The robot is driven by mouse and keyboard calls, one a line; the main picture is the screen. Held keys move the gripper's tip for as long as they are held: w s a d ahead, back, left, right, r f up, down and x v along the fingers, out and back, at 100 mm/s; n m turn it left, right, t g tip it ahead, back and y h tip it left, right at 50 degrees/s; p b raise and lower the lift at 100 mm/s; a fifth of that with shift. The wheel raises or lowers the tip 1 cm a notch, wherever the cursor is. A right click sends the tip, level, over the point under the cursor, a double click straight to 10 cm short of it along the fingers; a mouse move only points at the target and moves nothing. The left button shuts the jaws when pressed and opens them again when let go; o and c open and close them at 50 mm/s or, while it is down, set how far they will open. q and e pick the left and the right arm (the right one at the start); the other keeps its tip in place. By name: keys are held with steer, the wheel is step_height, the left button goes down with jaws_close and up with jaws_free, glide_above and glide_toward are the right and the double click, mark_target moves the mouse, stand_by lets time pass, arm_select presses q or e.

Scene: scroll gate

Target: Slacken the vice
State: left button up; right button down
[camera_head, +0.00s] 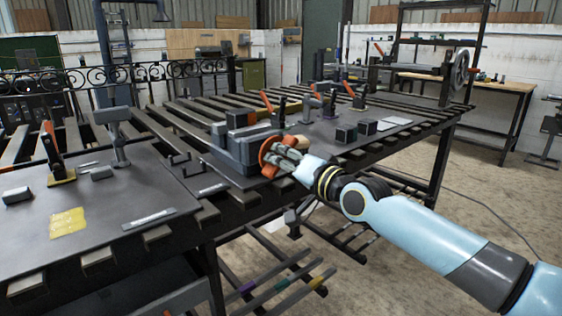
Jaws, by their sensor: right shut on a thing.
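The grey vice (232,150) stands on the dark plate near the middle of the slatted workbench. An orange-red round part (268,150), which looks like its handle, is at the vice's right end. My right gripper (282,158) reaches in from the right and is shut on this orange part. The fingers hide some of the handle and the vice's near right end. I cannot tell how wide the vice jaws stand. My left gripper is not in view.
Small dark blocks (346,133) and orange-handled clamps (355,97) stand on the plate behind the gripper. A yellow patch (68,222) lies on the left plate. A wooden table (497,88) stands at the back right. The floor on the right is mostly clear.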

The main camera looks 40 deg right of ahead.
steer(key=n, duration=0.2)
steer(key=n+b, duration=0.1)
steer(key=n, duration=0.1)
steer(key=n+b, duration=0.1)
steer(key=n, duration=0.1)
steer(key=shift+d+f+n, duration=0.1)
steer(key=shift+f+n, duration=0.15)
steer(key=shift+n, duration=0.05)
steer(key=n+b, duration=0.1)
steer(key=n, duration=0.2)
steer(key=shift+d+r+n+b, duration=0.15)
steer(key=shift+n+b, duration=0.5)
steer(key=shift+n, duration=0.85)
steer(key=c, duration=1.2)
jaws_free()
steer(key=shift+w, duration=0.15)
steer(key=shift+c, duration=0.2)
